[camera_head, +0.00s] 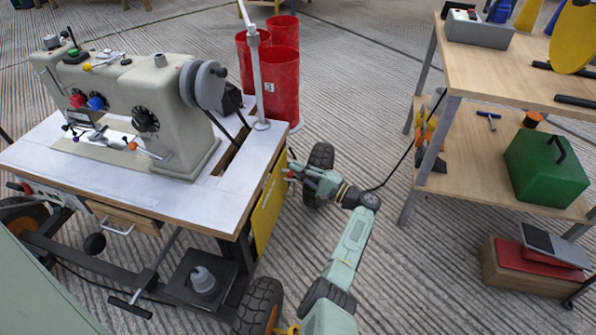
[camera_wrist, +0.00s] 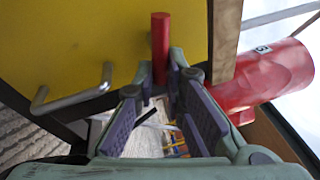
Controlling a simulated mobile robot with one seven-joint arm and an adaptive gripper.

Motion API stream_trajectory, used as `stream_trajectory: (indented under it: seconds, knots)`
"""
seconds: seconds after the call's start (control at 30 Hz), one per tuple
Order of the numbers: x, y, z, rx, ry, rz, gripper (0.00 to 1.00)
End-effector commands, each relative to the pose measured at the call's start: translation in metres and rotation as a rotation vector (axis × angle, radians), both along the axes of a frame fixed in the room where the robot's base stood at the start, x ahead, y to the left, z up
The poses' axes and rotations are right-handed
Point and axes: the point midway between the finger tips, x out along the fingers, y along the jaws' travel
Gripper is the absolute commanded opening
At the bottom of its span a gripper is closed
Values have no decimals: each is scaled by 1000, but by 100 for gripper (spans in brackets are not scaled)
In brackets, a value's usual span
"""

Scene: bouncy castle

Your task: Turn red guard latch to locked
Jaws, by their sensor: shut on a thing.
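The red guard latch (camera_wrist: 160,42) is a short red bar in front of the yellow panel (camera_wrist: 70,40) in the wrist view, near the panel's right edge. My gripper (camera_wrist: 162,82) is shut on the red latch, with one finger on each side of its lower part. The upper part of the bar sticks out past the fingertips. In the head view my gripper (camera_head: 291,169) is at the right edge of the yellow panel (camera_head: 268,208), below the sewing table's top. The latch cannot be made out there.
A bent metal handle (camera_wrist: 75,92) is left of my gripper. Red bins (camera_head: 280,75) stand behind the sewing table (camera_head: 225,210). A wooden shelf (camera_head: 480,165) with a green box (camera_head: 545,168) is at right.

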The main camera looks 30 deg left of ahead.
Motion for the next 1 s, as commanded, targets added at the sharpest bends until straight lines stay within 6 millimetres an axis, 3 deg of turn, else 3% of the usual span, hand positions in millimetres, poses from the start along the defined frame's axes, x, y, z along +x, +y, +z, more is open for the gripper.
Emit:
stream_trajectory:
  seconds: [0.03,0.07,0.37,0.77,1.0]
  knots:
    - [-1,0,-2,-2,2,2,0]
    - [-1,0,-2,-2,2,2,12]
    - [0,0,-1,-1,2,1,32]
    - [0,-7,-1,0,2,-1,32]
    - [1,-52,-8,-1,2,-4,32]
